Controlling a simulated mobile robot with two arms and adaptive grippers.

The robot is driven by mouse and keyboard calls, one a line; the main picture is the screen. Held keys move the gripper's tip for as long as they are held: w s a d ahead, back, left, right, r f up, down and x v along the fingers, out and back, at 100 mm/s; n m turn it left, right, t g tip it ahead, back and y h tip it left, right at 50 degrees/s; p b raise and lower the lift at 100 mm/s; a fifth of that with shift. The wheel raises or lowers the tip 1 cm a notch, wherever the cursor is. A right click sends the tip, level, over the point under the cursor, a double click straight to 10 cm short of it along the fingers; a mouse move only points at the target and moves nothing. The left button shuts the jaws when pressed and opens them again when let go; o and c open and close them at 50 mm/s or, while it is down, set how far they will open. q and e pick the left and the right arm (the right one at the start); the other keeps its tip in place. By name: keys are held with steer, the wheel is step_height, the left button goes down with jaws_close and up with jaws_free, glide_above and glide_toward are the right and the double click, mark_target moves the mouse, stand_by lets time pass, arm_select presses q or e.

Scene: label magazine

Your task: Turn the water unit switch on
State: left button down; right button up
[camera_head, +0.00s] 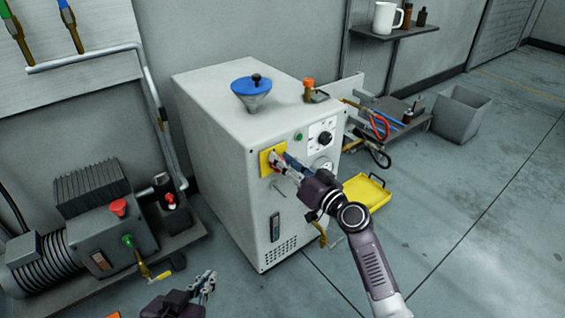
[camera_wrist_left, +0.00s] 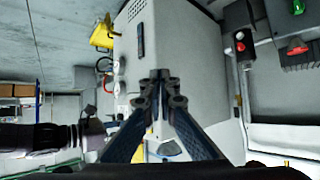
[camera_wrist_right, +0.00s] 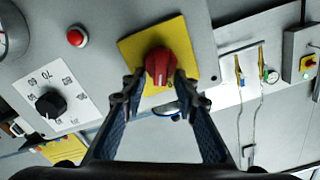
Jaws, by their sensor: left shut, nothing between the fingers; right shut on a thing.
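The water unit (camera_head: 225,165) is a light grey cabinet with a yellow plate (camera_head: 266,160) on its front. A red rotary switch (camera_wrist_right: 160,64) sits on this yellow plate in the right wrist view. My right gripper (camera_head: 284,166) reaches the plate, and its fingers (camera_wrist_right: 159,88) are shut on the red switch, one on each side. In the head view the gripper mostly hides the switch. My left gripper (camera_head: 209,281) is shut and empty, low in front of the cabinet; its fingertips meet in the left wrist view (camera_wrist_left: 160,88).
The cabinet front also has a numbered black dial (camera_wrist_right: 52,102) and a red button (camera_wrist_right: 77,37). A blue funnel (camera_head: 251,92) stands on top. A pump (camera_head: 95,225) is at left; a yellow tray (camera_head: 367,193) lies at right.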

arm_select(q)
steer(key=shift+s+a+f+g+p, duration=0.25)
steer(key=shift+s+f+g, duration=0.15)
steer(key=shift+s+f, duration=0.2)
steer(key=shift+s+a+f+g+p, duration=0.1)
steer(key=shift+s+a+f+g, duration=0.1)
steer(key=shift+s+f+g, duration=0.3)
arm_select(e)
steer(key=shift+w+d+f+m, duration=0.15)
steer(key=shift+f+m, duration=0.15)
steer(key=shift+m, duration=1.95)
steer(key=shift+w+d+f+m, duration=0.1)
steer(key=shift+d+f+m, duration=0.2)
steer(key=shift+m, duration=1.9)
steer(key=shift+w+d+f+m, duration=0.1)
steer(key=shift+f+m, duration=0.25)
steer(key=shift+m, duration=1.9)
arm_select(q)
steer(key=shift+s, duration=0.1)
arm_select(e)
steer(key=o, duration=1.1)
steer(key=shift+o, duration=0.2)
arm_select(q)
steer(key=shift+w+r, duration=0.1)
steer(key=shift+w, duration=0.1)
